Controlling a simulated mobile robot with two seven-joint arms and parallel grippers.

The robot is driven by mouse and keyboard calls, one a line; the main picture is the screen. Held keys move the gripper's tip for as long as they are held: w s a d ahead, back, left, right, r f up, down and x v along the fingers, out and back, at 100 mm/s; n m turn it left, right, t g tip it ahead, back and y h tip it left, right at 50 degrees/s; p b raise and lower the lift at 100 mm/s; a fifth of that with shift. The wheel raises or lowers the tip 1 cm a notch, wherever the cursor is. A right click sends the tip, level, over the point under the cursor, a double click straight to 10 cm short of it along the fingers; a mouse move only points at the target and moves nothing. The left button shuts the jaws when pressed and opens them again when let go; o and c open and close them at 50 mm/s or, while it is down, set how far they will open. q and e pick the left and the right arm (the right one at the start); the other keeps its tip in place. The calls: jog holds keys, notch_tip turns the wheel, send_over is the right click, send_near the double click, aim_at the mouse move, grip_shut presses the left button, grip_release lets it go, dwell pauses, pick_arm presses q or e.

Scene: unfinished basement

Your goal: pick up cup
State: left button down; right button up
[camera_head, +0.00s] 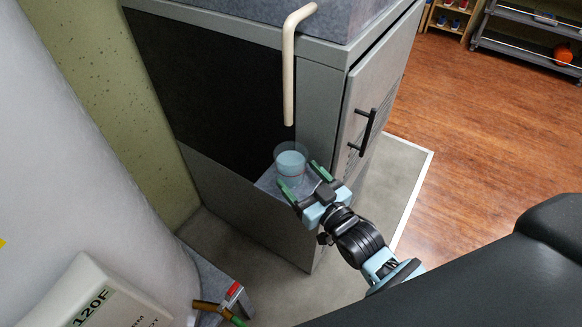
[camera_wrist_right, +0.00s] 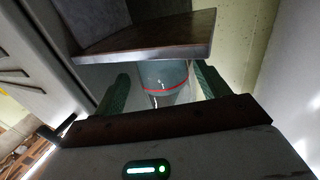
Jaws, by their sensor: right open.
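The cup (camera_head: 291,163) is a clear, pale blue tumbler with a thin red line around it. It stands upright on a small grey ledge (camera_head: 266,183) at the front of a grey cabinet. My right gripper (camera_head: 302,178) is open, its green-padded fingers reaching toward the cup from the lower right, one on each side. In the right wrist view the cup (camera_wrist_right: 166,80) shows between the two fingers, nearer neither clearly; I cannot tell whether they touch it. A slab edge hides part of the cup there. My left gripper is not in view.
A pale bent pipe (camera_head: 288,70) hangs above the cup. The grey cabinet (camera_head: 245,215) has a door with a black handle (camera_head: 363,131) to the right. A white tank (camera_head: 80,150) stands at left. Open wooden floor (camera_head: 480,130) lies at right, with shelves behind.

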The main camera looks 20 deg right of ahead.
aim_at(283, 159)
jog(key=x, duration=0.4)
jog(key=shift+w+a, duration=0.1)
jog(key=shift+r, duration=0.1)
jog(key=c, duration=0.9)
jog(key=shift+o, duration=0.2)
jog(key=shift+r, duration=0.1)
